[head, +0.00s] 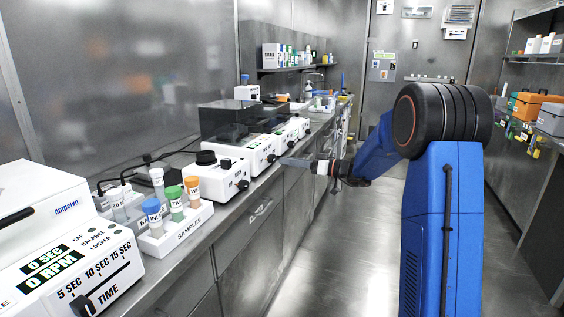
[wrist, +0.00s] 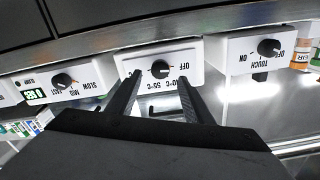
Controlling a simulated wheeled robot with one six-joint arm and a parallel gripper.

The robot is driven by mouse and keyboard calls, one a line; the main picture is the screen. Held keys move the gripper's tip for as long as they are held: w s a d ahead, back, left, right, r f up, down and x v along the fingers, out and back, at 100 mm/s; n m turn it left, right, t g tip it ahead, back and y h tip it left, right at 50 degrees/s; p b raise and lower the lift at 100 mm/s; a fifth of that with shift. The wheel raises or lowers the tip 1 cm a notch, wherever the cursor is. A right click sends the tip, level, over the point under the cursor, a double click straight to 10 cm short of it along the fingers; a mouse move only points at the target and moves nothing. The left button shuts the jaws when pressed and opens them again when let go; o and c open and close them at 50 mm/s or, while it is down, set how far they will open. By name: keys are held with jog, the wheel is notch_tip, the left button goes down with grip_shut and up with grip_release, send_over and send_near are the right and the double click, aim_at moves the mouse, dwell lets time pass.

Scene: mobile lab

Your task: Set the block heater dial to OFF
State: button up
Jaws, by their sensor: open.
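The block heater (head: 252,150) is a white box on the left bench with a black dial (head: 271,158) on its front. In the wrist view, upside down, the heater front (wrist: 150,57) carries the dial (wrist: 160,69), with OFF to its right and 55°C and a partly hidden °C label below. I cannot tell surely which mark the dial points at. My gripper (wrist: 160,78) is open and empty, one finger on each side of the dial in the picture; it is unclear how close the tips are. It also shows in the head view (head: 288,161), beside the heater front.
A vortex mixer (head: 218,176) marked TOUCH, ON and OFF stands on the near side of the heater. Another white device (wrist: 55,82) with a dial and display stands on the far side. Nearer are a samples rack (head: 178,232) and a centrifuge (head: 60,240). The aisle floor (head: 310,275) is clear.

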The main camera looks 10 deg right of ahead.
jog(key=v, duration=1.2)
jog(key=shift+s+d, duration=0.15)
jog(key=shift+d, duration=0.1)
jog(key=s+a+f+m+g+h, duration=0.15)
jog(key=s+a+g, duration=0.25)
jog(key=s+a, duration=0.6)
jog(key=s+a+f+g+h, duration=0.1)
jog(key=s+a+g+h, duration=0.35)
jog(key=s, duration=0.95)
jog(key=s+d+f+m+t+h, duration=0.1)
jog(key=s+d+f+m+h, duration=0.1)
jog(key=s, duration=0.5)
jog(key=s+d+f+m+h, duration=0.1)
jog(key=s+d+f+h, duration=0.1)
jog(key=s, duration=0.5)
jog(key=s+d+f+m+t+h, duration=0.1)
jog(key=s+h, duration=0.3)
jog(key=s, duration=0.4)
jog(key=shift+d+f+m+t+h, duration=0.3)
jog(key=shift+d+f+m+t, duration=0.05)
jog(key=shift+d+f+m, duration=0.5)
